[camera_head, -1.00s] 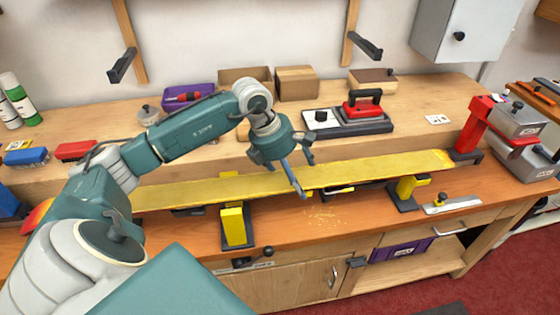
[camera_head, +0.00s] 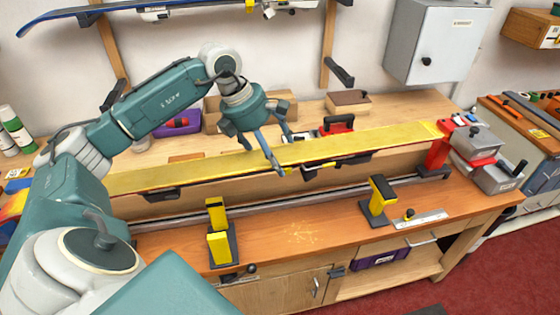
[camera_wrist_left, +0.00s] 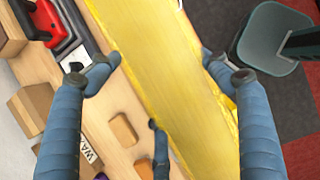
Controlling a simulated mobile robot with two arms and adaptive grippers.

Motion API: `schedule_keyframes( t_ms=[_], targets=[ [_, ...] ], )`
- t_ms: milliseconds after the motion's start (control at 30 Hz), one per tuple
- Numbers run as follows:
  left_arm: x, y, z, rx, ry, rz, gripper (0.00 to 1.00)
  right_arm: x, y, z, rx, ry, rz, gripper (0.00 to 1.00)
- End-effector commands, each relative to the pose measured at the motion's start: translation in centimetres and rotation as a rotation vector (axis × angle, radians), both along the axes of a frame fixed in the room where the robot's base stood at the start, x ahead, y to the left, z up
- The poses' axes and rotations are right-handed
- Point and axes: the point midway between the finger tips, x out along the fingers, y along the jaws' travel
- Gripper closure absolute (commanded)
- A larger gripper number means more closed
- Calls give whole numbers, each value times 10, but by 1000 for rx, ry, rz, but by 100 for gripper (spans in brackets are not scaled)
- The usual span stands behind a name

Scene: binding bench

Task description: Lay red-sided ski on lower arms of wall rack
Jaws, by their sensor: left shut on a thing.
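The ski (camera_head: 370,142) has its yellow base facing up, with a dark, partly reddish lower edge, and hangs level above the bench. My left gripper (camera_head: 276,160) is shut across its middle; in the left wrist view its fingers (camera_wrist_left: 160,80) straddle the ski (camera_wrist_left: 180,85). My arm hides part of the ski's left end. The wall rack's lower right arm (camera_head: 340,74) is empty. The lower left arm (camera_head: 113,94) is partly hidden behind my arm. My right gripper is out of view.
Two yellow-topped vise supports (camera_head: 219,245) (camera_head: 378,198) stand on the bench, clear of the ski. A blue ski (camera_head: 60,14) lies on the upper rack arms. A red-handled iron (camera_head: 338,124) is behind the ski. A grey cabinet (camera_head: 432,45) hangs right of the rack.

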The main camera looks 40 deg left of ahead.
Motion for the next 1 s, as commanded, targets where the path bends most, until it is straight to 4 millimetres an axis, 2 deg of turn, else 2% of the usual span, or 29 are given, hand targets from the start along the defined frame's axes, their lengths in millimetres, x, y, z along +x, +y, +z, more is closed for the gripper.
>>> schedule_keyframes(
  t_ms=[33, 300, 800, 1000],
  targets=[
    [0, 2, 13, 0, -6, 2, 70, 0, 0, 7, 0, 0, 0, 100],
    [-2, 5, 31, -2, -7, 3, 70, 1, 0, 17, 0, -1, 0, 100],
    [-2, 5, 55, -1, -5, 4, 70, 1, 1, 35, 1, -1, -1, 100],
    [-2, 5, 55, -1, -5, 4, 70, 1, 2, 35, 2, -2, -1, 100]
  ],
)
